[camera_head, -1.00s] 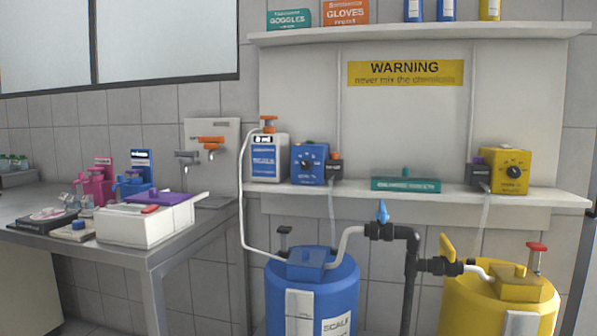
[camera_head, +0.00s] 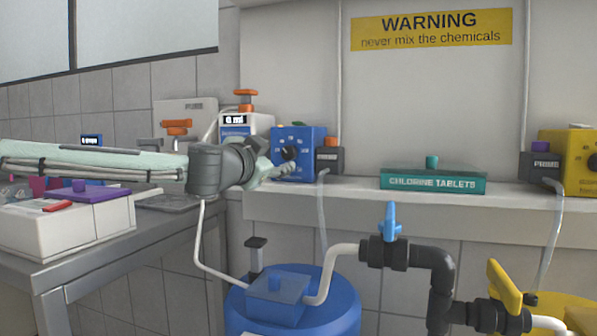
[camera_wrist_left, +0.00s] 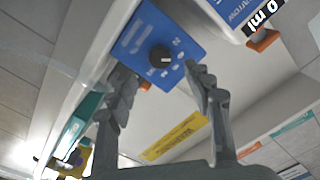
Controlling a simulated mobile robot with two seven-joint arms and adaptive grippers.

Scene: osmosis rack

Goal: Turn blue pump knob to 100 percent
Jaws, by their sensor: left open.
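The blue pump (camera_head: 311,141) is a box on the wall shelf with a black round knob (camera_head: 289,153) on its front face. In the left wrist view the blue pump (camera_wrist_left: 150,35) appears turned over, with its knob (camera_wrist_left: 160,56) and white dial marks facing me. My left gripper (camera_head: 272,172) reaches in from the left, just in front of the pump and slightly below the knob. In the left wrist view my left gripper (camera_wrist_left: 162,85) is open, its fingers spread to either side of the knob's line and apparently not touching it. My right gripper is not in view.
The chlorine tablets box (camera_head: 433,181) and yellow pump (camera_head: 580,160) are farther right. A blue tank (camera_head: 335,300) stands below.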

